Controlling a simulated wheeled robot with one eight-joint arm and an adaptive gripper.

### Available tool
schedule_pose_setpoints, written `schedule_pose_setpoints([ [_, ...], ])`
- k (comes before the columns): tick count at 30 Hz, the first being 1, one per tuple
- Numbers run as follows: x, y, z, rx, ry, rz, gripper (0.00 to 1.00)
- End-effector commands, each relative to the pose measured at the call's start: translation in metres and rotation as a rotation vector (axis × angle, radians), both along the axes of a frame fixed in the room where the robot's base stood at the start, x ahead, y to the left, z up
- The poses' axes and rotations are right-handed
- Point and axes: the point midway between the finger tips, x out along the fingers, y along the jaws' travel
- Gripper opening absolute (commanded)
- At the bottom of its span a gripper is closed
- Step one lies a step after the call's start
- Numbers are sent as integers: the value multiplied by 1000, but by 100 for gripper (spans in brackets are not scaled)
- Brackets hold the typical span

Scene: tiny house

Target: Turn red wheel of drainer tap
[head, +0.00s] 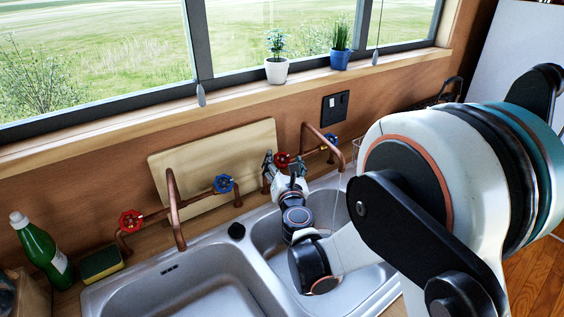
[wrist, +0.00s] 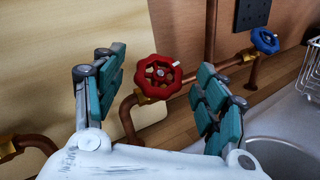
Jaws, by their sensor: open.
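The right tap's red wheel (head: 282,159) sits on copper piping behind the right basin. It is a spoked handwheel, seen large in the wrist view (wrist: 158,76). My gripper (head: 284,164) is open and empty at this wheel. In the wrist view its teal-padded fingers (wrist: 162,64) stand left and right of the wheel, with gaps on both sides; I see no contact. The right tap's blue wheel (head: 332,141) is farther right along the pipe, also in the wrist view (wrist: 265,41). The copper spout (head: 313,138) curves over the right basin.
A second tap to the left has a red wheel (head: 131,220) and a blue wheel (head: 223,184). A wooden board (head: 200,152) leans on the wall behind. A green bottle (head: 40,248) and sponge (head: 101,263) stand far left. A wire rack (wrist: 312,72) is at right.

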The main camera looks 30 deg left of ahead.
Motion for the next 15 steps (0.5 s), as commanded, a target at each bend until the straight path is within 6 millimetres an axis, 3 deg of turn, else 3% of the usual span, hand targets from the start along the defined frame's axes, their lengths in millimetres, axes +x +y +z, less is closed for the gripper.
schedule_pose_setpoints([
  [6, 17, 12, -1, 1, 1, 0, 66],
  [15, 20, 14, 0, 1, 1, 0, 66],
])
